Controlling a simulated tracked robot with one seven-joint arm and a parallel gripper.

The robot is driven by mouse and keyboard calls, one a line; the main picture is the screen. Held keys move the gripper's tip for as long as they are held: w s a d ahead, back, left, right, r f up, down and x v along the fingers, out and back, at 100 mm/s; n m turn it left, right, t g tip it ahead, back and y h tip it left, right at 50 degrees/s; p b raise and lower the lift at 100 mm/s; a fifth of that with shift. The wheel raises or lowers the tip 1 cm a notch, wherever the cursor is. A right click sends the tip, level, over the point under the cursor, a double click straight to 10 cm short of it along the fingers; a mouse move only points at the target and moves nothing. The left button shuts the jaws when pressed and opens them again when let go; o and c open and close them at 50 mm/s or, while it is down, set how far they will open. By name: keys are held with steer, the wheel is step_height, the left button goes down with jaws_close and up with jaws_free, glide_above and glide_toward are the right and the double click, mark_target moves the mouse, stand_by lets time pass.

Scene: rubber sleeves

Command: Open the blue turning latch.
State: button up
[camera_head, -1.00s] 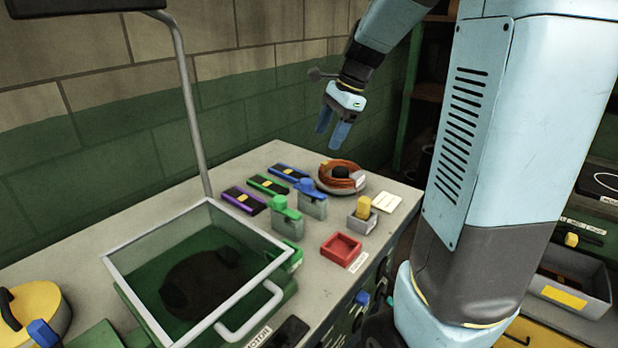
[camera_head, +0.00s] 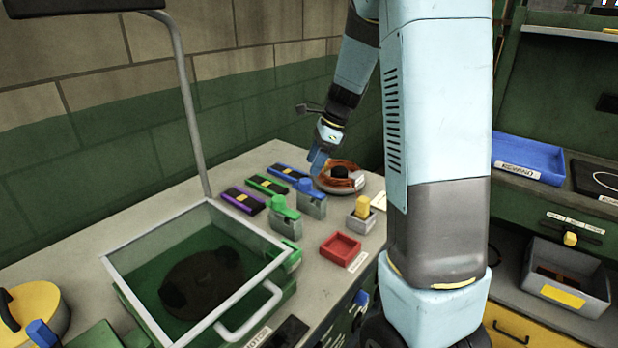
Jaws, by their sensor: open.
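A blue latch handle (camera_head: 306,187) sits on a grey block (camera_head: 312,206) on the workbench. A similar green handle (camera_head: 282,206) on its own grey block stands just left and in front of it. My gripper (camera_head: 317,163) points down above and slightly behind the blue handle, near the orange coil. Its blue fingers are open and seen nearly edge-on, so the gap between them is hard to see. I cannot tell how far the fingertips are from the handle; nothing shows held.
A coil on a round base (camera_head: 343,177) lies close to the right of my gripper. Purple, green and blue flat bars (camera_head: 268,185) lie behind the latches. A yellow-topped block (camera_head: 362,212), a red tray (camera_head: 341,247) and a large clear-lidded bin (camera_head: 150,243) share the bench.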

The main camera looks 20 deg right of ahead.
mark_target(306, 180)
steer(key=shift+x, duration=3.05)
steer(key=shift+c, duration=0.2)
